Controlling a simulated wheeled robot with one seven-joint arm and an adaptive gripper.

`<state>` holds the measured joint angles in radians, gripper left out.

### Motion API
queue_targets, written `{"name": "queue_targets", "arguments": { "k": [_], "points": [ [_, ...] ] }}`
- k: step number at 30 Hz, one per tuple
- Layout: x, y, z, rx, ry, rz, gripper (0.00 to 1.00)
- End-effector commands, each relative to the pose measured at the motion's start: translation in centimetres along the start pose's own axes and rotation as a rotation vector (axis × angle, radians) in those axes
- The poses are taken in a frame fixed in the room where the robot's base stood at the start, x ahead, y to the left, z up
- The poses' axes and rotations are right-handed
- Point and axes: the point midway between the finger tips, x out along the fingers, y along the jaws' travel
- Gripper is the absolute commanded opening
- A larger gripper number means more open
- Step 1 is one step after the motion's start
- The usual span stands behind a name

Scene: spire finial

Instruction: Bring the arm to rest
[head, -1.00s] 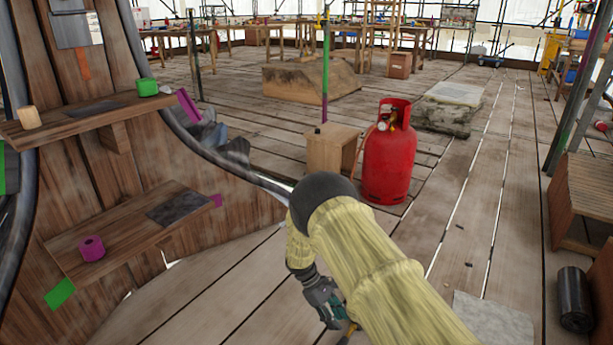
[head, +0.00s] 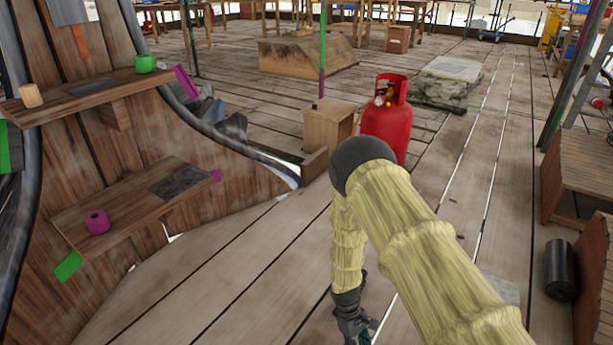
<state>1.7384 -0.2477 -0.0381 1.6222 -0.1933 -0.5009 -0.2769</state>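My arm, in a yellow quilted sleeve with a dark elbow, reaches in from the lower right of the head view. My gripper (head: 360,330) hangs low near the bottom edge, pointing down over the plank floor. Its fingers are partly cut off by the frame, and a bit of teal shows at its tip. I cannot tell whether it is open or shut, or whether it holds anything. It is well clear of the shelves at the left.
A red gas cylinder (head: 386,122) stands behind my elbow, beside a wooden box (head: 326,124). At left, an upper shelf (head: 60,107) bears a green cup (head: 145,64); a lower shelf (head: 130,212) bears a magenta roll (head: 97,222). A black roll (head: 560,270) stands at right. Floor between is clear.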

Motion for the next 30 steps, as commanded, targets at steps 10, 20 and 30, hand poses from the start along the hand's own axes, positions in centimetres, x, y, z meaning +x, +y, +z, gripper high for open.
{"name": "queue_targets", "arguments": {
  "k": [10,20,30],
  "points": [
    [5.0,-5.8,12.0,0.286,0.187,-0.105,0.32],
    [4.3,-10.9,21.6,0.542,0.321,-0.145,0.32],
    [2.2,-13.4,27.0,0.682,0.388,-0.148,0.32]
  ]
}}
